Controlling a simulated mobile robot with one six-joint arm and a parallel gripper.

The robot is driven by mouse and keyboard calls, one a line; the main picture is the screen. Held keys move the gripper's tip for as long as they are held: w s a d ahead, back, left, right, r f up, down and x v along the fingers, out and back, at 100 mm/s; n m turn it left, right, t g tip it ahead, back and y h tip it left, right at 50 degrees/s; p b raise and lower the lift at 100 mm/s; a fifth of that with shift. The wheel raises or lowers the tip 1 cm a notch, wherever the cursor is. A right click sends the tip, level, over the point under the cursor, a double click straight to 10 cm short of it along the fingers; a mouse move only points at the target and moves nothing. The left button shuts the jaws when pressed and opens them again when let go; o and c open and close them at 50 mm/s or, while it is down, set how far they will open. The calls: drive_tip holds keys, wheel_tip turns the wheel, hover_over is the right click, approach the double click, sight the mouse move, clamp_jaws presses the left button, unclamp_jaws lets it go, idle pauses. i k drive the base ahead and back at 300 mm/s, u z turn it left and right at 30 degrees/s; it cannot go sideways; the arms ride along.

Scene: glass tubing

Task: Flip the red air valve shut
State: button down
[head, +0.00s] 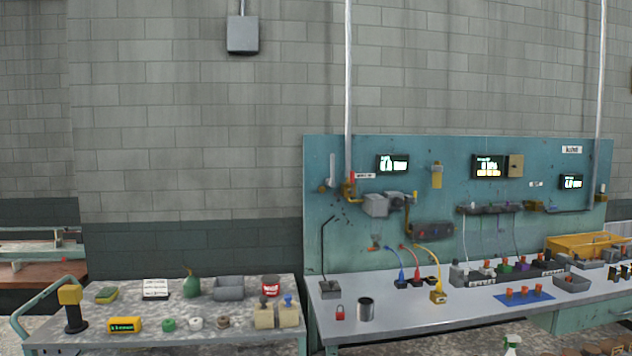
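A small red handle (351,175) shows on the teal back panel, at the foot of the left vertical pipe, beside a white label. It looks like the red air valve and appears to stand upright, above a yellow fitting (349,190). It is too small to tell more of its position. Grey block-shaped units (376,205) are mounted just to its right. My gripper is not in view.
A grey workbench (400,325) stands below the panel, with a red padlock (340,312), a metal can (366,309), a thin black stand (328,286) and coloured cables.

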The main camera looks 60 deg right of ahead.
sight(350, 191)
drive_tip(key=u, duration=0.6)
drive_tip(key=k, duration=1.5)
drive_tip(key=z, duration=1.15)
drive_tip(key=i, duration=1.4)
drive_tip(key=u, duration=0.15)
